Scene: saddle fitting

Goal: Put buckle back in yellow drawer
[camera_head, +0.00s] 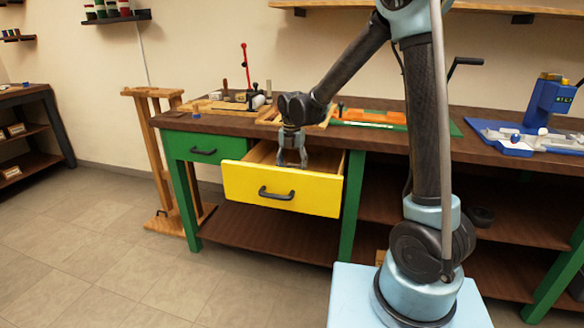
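The yellow drawer (281,190) is pulled open under the workbench, with a black handle on its front. My gripper (291,162) points down over the drawer's opening, just behind its front panel. The fingers appear spread, with a gap between them and nothing visible held there. The fingertips are at or slightly below the front panel's top edge. I cannot make out the buckle in this view. The drawer's floor is mostly hidden by its front panel and my gripper.
A shut green drawer (204,148) is left of the yellow one. The benchtop (223,123) holds tools, wooden trays and a green mat (375,123). A blue machine (549,102) stands at the right. A wooden stand (158,160) is at the left. The floor in front is clear.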

